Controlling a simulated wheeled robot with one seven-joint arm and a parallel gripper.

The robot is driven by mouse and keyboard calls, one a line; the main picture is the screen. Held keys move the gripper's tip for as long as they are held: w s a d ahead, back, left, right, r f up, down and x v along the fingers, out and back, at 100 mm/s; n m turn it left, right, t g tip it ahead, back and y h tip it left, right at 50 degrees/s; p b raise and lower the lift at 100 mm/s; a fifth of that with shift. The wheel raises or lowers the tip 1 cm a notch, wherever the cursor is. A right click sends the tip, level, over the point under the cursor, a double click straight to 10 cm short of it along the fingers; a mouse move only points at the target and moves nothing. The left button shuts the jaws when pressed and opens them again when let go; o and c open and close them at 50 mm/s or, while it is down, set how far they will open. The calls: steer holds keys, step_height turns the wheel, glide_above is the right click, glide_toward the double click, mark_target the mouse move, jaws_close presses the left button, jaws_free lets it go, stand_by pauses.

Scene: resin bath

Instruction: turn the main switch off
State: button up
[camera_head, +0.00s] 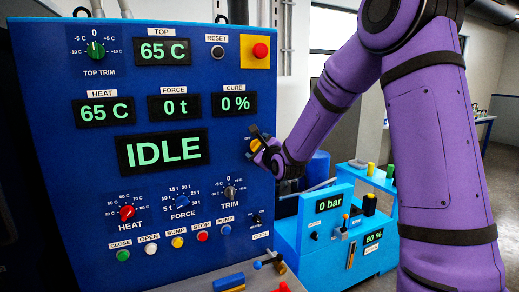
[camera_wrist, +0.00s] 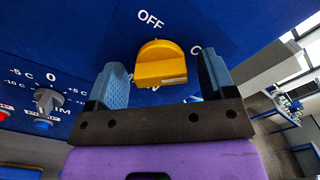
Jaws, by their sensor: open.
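The main switch is a yellow rotary knob (camera_wrist: 161,64) on the blue panel. In the wrist view the word OFF (camera_wrist: 151,19) is printed above it, and another label to its right is mostly hidden. My gripper (camera_wrist: 160,78) is open, with one blue finger on each side of the knob. In the head view the knob (camera_head: 255,146) is partly covered by my gripper (camera_head: 261,141) at the panel's right edge. The main display (camera_head: 162,149) reads IDLE.
A red button on a yellow plate (camera_head: 260,51) sits above the switch. The trim knob (camera_head: 230,192) and a row of coloured buttons (camera_head: 177,241) are lower left. A light-blue unit (camera_head: 328,226) reading 0 bar stands at the lower right, beneath my arm.

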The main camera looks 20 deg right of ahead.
steer(key=c, duration=0.9)
steer(key=shift+c, duration=0.2)
steer(key=shift+n, duration=0.3)
steer(key=n, duration=1.3)
steer(key=shift+f+n, duration=0.1)
steer(key=shift+n, duration=2)
